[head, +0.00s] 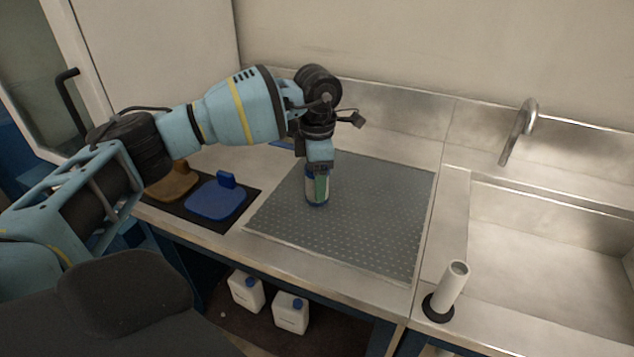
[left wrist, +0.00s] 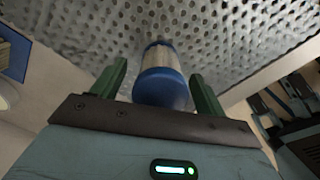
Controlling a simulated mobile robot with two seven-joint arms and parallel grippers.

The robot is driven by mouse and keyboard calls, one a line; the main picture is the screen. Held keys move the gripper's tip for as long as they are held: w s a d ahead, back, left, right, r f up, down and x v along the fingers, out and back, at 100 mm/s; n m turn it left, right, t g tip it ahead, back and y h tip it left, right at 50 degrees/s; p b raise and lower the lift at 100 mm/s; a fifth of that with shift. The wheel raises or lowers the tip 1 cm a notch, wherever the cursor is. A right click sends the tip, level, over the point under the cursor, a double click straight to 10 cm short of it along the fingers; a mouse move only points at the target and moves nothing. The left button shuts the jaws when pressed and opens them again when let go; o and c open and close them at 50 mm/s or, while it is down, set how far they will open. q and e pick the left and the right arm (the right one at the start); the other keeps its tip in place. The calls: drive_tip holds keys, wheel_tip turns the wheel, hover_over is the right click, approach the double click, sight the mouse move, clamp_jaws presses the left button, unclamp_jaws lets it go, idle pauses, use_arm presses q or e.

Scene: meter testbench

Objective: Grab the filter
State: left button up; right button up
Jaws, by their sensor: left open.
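The filter (head: 317,190) is a small cylinder with a pale body and blue ends, upright on the grey perforated mat. In the left wrist view the filter (left wrist: 162,80) shows its blue end towards me, between the two green fingers. My left gripper (head: 319,180) points down over it; it also shows in the left wrist view (left wrist: 160,85). It is open, one finger on each side of the filter, with visible gaps. In the head view the gripper hides the filter's upper part. My right gripper is not in view.
The perforated mat (head: 390,210) is mostly bare around the filter. A blue piece (head: 217,198) and a brown piece (head: 172,184) lie on a black pad at left. A white tube (head: 452,287) stands near the sink (head: 550,260) and faucet (head: 519,130) at right.

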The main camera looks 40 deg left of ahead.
use_arm(q)
drive_tip(key=shift+f, duration=0.25)
drive_tip(key=c, duration=1.1)
drive_tip(key=shift+r, duration=0.15)
drive_tip(key=shift+c, duration=0.2)
drive_tip(key=shift+r, duration=0.55)
wheel_tip(320, 180, up, 2)
drive_tip(key=shift+r, duration=0.2)
drive_tip(key=s+r+b, duration=0.1)
drive_tip(key=s, duration=1.5)
drive_tip(key=shift+a, duration=0.25)
